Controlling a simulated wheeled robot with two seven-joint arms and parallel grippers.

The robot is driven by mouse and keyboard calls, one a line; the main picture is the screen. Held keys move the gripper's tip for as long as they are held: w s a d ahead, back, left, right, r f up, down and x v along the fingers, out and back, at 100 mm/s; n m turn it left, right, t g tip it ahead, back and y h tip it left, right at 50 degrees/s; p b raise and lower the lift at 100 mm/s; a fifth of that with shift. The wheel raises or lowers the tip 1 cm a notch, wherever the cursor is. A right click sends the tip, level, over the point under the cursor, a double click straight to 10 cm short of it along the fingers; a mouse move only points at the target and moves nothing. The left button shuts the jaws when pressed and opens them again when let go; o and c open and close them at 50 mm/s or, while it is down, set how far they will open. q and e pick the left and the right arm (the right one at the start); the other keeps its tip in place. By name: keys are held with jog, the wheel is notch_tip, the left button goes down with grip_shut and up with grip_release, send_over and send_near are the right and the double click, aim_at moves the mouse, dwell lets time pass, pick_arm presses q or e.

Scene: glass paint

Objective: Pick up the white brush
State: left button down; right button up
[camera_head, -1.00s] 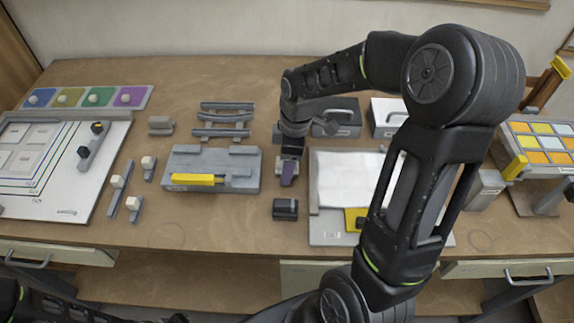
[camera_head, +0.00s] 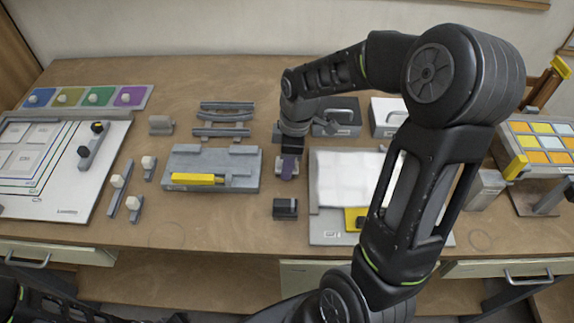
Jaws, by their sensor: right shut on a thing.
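My right gripper (camera_head: 288,166) points down over the middle of the table and is shut on a small pale grey thing (camera_head: 279,168). The gripper covers much of this thing, and I cannot tell whether it is the white brush. A purple patch shows between its pale sides. Several grey bars with whitish cube tops lie on the left of the table, one of them a white-topped bar (camera_head: 118,182). I cannot tell whether any is a brush. My left gripper is out of the picture.
A dark block (camera_head: 285,208) stands just in front of the right gripper. A grey fixture with a yellow bar (camera_head: 197,179) is to its left, and a board with a white sheet (camera_head: 345,178) is to its right. Bare table lies at the front left of centre.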

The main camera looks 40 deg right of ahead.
grip_shut()
jog(key=shift+r, duration=0.25)
notch_tip(320, 180, up, 10)
jog(key=shift+f+b, duration=0.2)
jog(key=shift+b, duration=0.5)
